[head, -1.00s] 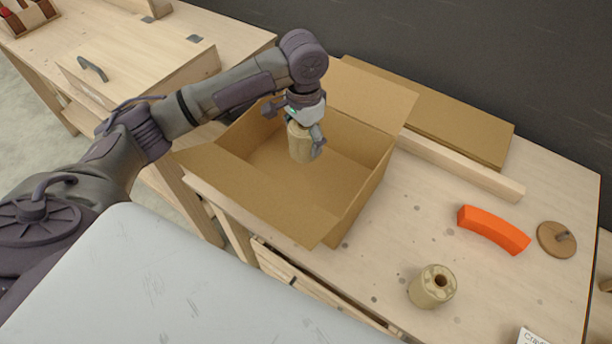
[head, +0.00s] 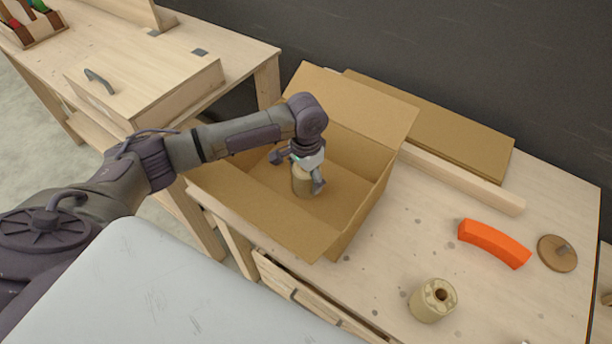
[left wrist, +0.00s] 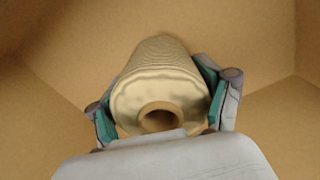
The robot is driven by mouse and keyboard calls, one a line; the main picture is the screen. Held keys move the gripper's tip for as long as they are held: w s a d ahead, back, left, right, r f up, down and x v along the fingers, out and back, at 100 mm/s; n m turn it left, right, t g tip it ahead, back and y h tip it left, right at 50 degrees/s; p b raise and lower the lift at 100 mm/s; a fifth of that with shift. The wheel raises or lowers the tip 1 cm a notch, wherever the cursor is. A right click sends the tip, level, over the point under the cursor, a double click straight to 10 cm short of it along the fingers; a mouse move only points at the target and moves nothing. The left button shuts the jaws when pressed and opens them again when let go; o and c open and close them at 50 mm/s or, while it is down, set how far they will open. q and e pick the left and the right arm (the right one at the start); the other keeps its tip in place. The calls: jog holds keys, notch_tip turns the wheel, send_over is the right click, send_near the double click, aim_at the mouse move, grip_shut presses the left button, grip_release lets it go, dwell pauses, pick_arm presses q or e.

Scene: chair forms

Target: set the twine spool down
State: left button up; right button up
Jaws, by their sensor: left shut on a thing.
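The twine spool (head: 303,181) is tan and upright, inside the open cardboard box (head: 262,225). My left gripper (head: 306,176) is shut on it from above, deep between the box walls. In the left wrist view the spool (left wrist: 160,85) fills the middle, its end with the round core hole toward the camera. The left gripper's pads (left wrist: 160,104) press on both its sides. Whether the spool's base touches the box floor is hidden. My right gripper is not in view.
A wooden bar (head: 460,178) and flat cardboard (head: 450,125) lie behind.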

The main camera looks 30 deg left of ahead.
pick_arm(q)
jog(key=o, duration=1.2)
notch_tip(320, 180, up, 12)
jog(key=b, duration=0.1)
jog(key=shift+r, duration=0.1)
